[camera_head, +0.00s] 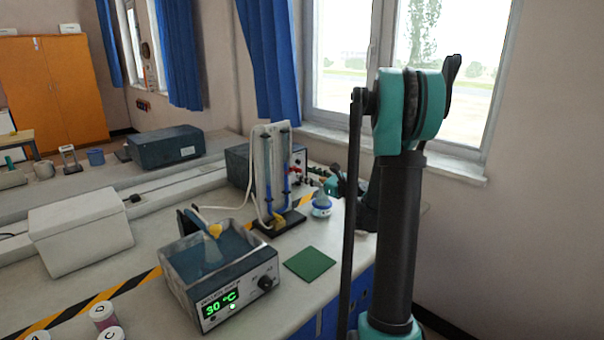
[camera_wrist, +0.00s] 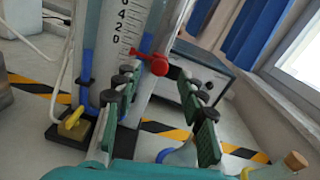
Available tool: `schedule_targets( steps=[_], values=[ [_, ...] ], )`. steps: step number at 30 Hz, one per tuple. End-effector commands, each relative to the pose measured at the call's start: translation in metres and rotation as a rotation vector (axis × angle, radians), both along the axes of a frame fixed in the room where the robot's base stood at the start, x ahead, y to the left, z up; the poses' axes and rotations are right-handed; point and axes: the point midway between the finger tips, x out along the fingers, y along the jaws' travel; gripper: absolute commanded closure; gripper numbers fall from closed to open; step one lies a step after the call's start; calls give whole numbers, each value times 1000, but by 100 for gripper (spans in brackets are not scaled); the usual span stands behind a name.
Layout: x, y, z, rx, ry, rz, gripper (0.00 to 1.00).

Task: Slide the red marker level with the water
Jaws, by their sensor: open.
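The red marker (camera_wrist: 158,66) sits beside the numbered scale (camera_wrist: 128,25) on the upright tube board in the wrist view. Blue water shows in the left tube (camera_wrist: 86,62) and in the right tube (camera_wrist: 146,43).
A water bath (camera_head: 215,265) reading 30 °C stands in front of the board. A flask (camera_head: 321,206) stands right of the base, near my gripper. A dark instrument box (camera_head: 240,165) is behind. The green mat (camera_head: 309,263) is bare.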

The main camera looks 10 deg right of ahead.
Motion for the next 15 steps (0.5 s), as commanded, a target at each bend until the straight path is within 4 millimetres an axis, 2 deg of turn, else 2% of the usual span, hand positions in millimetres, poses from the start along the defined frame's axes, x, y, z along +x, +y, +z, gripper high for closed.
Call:
schedule_targets(
  steps=[6, 15],
  values=[
    [20, 16, 0, 0, 0, 1, 59],
    [26, 21, 0, 0, 0, 0, 59]
  ],
)
